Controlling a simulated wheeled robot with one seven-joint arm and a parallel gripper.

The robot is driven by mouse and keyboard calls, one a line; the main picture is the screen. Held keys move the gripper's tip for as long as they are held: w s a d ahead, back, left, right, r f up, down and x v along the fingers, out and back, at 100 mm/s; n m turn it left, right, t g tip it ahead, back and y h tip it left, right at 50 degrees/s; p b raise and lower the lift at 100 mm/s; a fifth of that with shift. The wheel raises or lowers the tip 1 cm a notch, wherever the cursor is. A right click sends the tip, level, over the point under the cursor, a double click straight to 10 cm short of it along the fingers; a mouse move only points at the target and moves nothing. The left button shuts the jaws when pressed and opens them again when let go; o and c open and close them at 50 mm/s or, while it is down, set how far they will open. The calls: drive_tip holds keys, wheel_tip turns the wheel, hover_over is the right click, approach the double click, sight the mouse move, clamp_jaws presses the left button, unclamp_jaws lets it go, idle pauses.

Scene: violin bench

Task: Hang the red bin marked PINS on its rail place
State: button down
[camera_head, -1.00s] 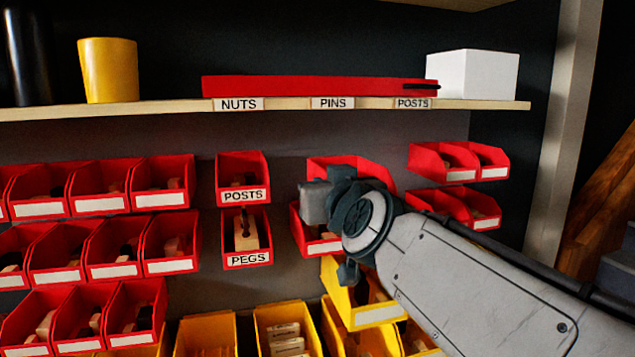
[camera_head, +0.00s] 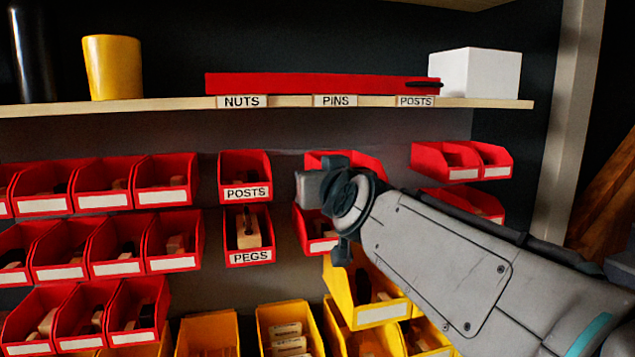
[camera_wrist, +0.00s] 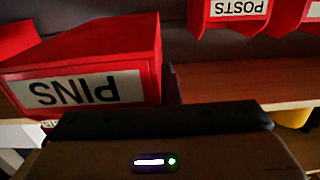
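The red bin marked PINS (camera_wrist: 85,85) shows large and upside down at the left of the wrist view, much nearer than the wall bins. In the head view its red rim (camera_head: 350,160) shows behind my wrist; the rest is hidden. My gripper (camera_wrist: 172,85) seems shut on its side wall; only a dark sliver of finger shows beside the bin. On the dark back wall, a red POSTS bin (camera_head: 245,177) hangs left of my wrist, above a red PEGS bin (camera_head: 248,236). The shelf edge above carries a PINS label (camera_head: 336,100).
The shelf (camera_head: 150,107) holds a yellow cup (camera_head: 113,67), a long red bar (camera_head: 310,85) and a white box (camera_head: 480,73). A red bin (camera_head: 317,232) hangs below my wrist. Red bins flank both sides; yellow bins (camera_head: 208,332) stand below.

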sight(306, 163)
drive_tip(key=shift+r+p+x, duration=0.15)
drive_tip(key=shift+p+x, duration=0.05)
drive_tip(key=shift+x, duration=2)
drive_tip(key=shift+r+p+x, duration=0.1)
drive_tip(key=shift+p+x, duration=0.05)
drive_tip(key=shift+x, duration=2.1)
drive_tip(key=shift+p+x, duration=0.55)
drive_tip(key=shift+x, duration=1.5)
drive_tip(key=shift+r+p+x, duration=0.15)
drive_tip(key=shift+p+x, duration=0.2)
drive_tip(key=shift+x, duration=0.45)
drive_tip(key=shift+r+p+x, duration=0.15)
drive_tip(key=shift+p+x, duration=0.2)
drive_tip(key=shift+x, duration=0.4)
drive_tip(key=shift+f+b, duration=0.9)
drive_tip(key=shift+f, duration=0.05)
drive_tip(key=c, duration=1.6)
unclamp_jaws()
drive_tip(key=shift+o, duration=0.2)
